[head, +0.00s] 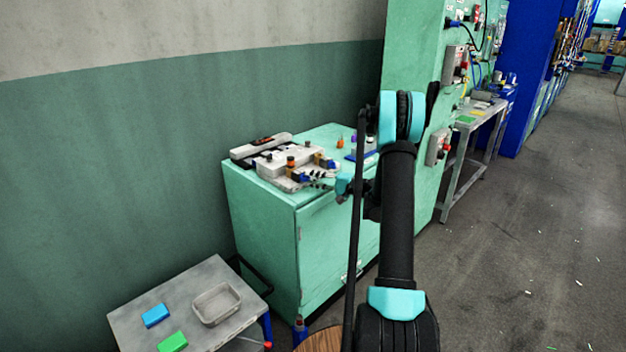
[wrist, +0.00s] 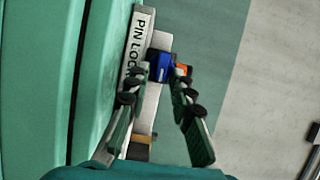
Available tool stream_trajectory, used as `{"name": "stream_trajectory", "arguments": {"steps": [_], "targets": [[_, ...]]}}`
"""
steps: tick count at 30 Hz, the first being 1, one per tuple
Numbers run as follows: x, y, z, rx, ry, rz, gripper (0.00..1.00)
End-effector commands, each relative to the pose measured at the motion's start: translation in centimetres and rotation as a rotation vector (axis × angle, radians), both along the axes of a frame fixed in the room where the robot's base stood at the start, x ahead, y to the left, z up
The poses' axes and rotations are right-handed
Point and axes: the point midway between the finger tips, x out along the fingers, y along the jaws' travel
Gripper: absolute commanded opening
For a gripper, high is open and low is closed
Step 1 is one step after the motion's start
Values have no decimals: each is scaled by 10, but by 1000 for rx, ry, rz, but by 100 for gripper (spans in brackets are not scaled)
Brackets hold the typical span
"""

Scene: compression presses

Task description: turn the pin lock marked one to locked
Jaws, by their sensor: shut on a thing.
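A pale fixture (head: 290,160) with small orange, black and blue parts stands on the green cabinet. A blue part (wrist: 162,62) sits at the fingertips of my gripper (wrist: 160,76), with an orange part (wrist: 182,70) just beside the right tip. My gripper is shut on the blue part, which looks like the pin lock's handle. In the head view my gripper (head: 319,180) is at the fixture's front right edge. No number mark is readable, and the lock's position cannot be told.
The green cabinet (head: 258,220) bears the fixture and several small items at the back. A grey table (head: 135,325) with a tray (head: 216,304), a blue block (head: 155,315) and a green block (head: 172,342) stands at lower left. A tall green panel (head: 410,30) rises behind my arm.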

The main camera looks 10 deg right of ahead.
Motion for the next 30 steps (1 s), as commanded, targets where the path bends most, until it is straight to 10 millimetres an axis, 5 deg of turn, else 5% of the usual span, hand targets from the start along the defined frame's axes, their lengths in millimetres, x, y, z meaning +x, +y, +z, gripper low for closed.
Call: {"name": "stream_trajectory", "arguments": {"steps": [18,19,21,30], "targets": [[2,2,0,37,24,0,0],[2,2,0,37,24,0,24],[2,2,0,37,24,0,31],[1,1,0,35,24,0,31]]}}
